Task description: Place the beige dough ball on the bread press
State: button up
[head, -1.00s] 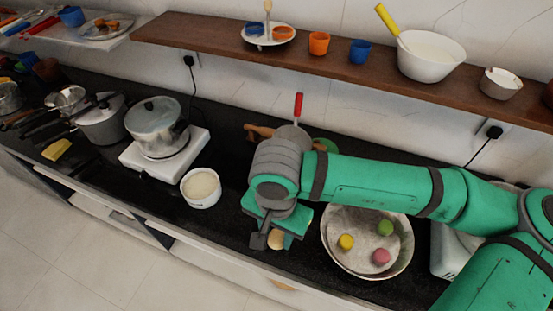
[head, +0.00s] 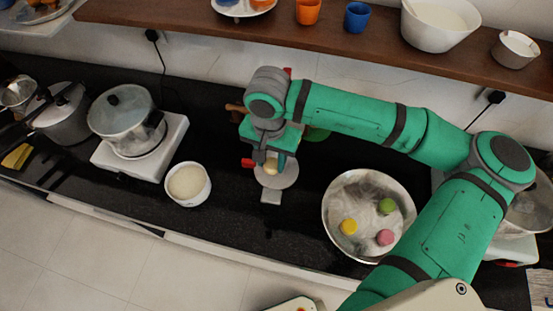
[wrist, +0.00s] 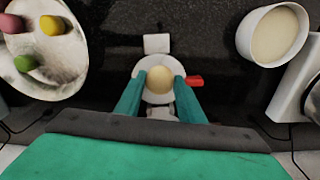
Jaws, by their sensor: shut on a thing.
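My gripper (head: 271,166) points down and is shut on the beige dough ball (wrist: 159,80), with one finger on each side of it. The ball (head: 271,168) also shows between the fingers in the head view. The bread press is below it, a pale round plate (head: 288,175) with a grey tab at the front and a red handle at the left. In the wrist view the plate (wrist: 143,70) shows around the ball. I cannot tell whether the ball touches the plate. The fingers hide part of the press.
A metal bowl (head: 335,208) with yellow, green and pink balls stands to the right. A white bowl of pale contents (head: 188,185) and a pot on a white stove (head: 125,120) stand to the left. A wooden shelf (head: 310,40) runs above the black counter.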

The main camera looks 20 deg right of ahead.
aim_at(276, 156)
jog(key=w+d+f, duration=0.1)
jog(key=f, duration=0.1)
jog(key=w+d+f, duration=0.1)
jog(key=f, duration=0.1)
jog(key=w+d+f, duration=0.1)
jog(key=w+f, duration=0.1)
jog(key=shift+w, duration=0.1)
jog(key=shift+w+f, duration=0.1)
jog(key=shift+f, duration=1.5)
jog(key=shift+f, duration=0.1)
jog(key=o, duration=0.9)
jog(key=shift+o, duration=0.2)
notch_tip(276, 156, up, 12)
